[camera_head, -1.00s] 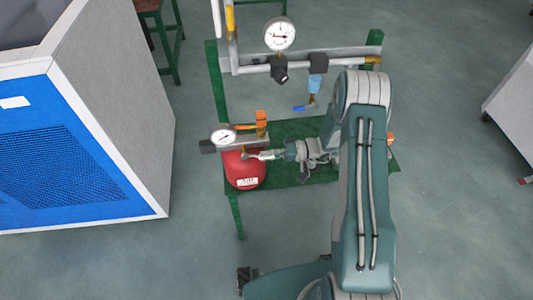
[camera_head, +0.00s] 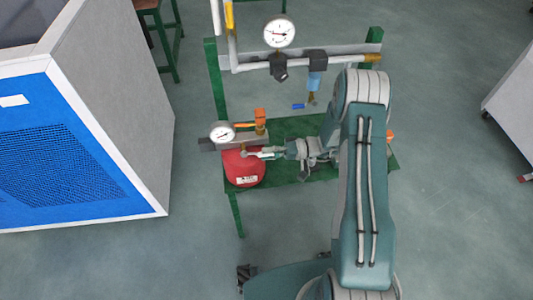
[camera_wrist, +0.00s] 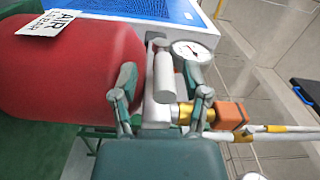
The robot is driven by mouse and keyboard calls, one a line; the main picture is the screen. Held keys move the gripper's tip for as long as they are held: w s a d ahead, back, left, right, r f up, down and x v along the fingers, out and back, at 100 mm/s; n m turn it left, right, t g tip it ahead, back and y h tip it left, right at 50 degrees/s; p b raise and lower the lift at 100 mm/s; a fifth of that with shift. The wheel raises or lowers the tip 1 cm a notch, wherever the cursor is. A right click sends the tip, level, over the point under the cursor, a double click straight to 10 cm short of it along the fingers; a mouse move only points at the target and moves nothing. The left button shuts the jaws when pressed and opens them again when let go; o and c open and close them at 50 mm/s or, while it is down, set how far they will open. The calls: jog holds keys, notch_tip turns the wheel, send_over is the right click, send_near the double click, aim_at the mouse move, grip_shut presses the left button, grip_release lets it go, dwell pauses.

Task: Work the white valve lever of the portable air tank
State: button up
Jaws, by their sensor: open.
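The red portable air tank (camera_head: 244,168) sits on the green stand, left of my gripper. In the wrist view the tank (camera_wrist: 70,70) fills the upper left, with a white AIR label. The white valve lever (camera_wrist: 165,78) is a pale rounded bar between my fingers in the wrist view. My gripper (camera_wrist: 162,82) is open, one finger on each side of the lever. I cannot tell whether either finger touches it. In the head view my gripper (camera_head: 272,152) reaches left to the tank's top, and its fingers partly hide the valve.
A round gauge (camera_head: 221,132) and an orange-handled valve (camera_head: 260,122) stand beside the tank top. A pipe with a larger gauge (camera_head: 279,33) and a blue-handled valve (camera_head: 299,106) runs behind. A blue-and-grey cabinet (camera_head: 120,110) stands left. Open floor lies in front.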

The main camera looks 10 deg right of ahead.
jog(key=d, duration=1.1)
jog(key=shift+w+d+f, duration=0.15)
jog(key=shift+d+f, duration=0.05)
jog(key=shift+d, duration=0.2)
jog(key=s+a+r+g+h, duration=0.1)
jog(key=s+a+r+h, duration=0.15)
jog(key=r, duration=0.35)
jog(key=s+a+r+g+h, duration=0.1)
jog(key=s+r+h, duration=0.25)
jog(key=r, duration=0.25)
jog(key=s+a+r+g+h, duration=0.1)
jog(key=s+a+r+h, duration=0.1)
jog(key=r+h, duration=0.35)
jog(key=s+r+m+t+h, duration=0.2)
jog(key=s+r+t+h, duration=0.4)
jog(key=s+r+t, duration=0.3)
jog(key=s+r, duration=0.3)
jog(key=s, duration=0.3)
jog(key=shift+d+r+h, duration=0.15)
jog(key=shift+d+h, duration=0.15)
jog(key=shift+h, duration=0.05)
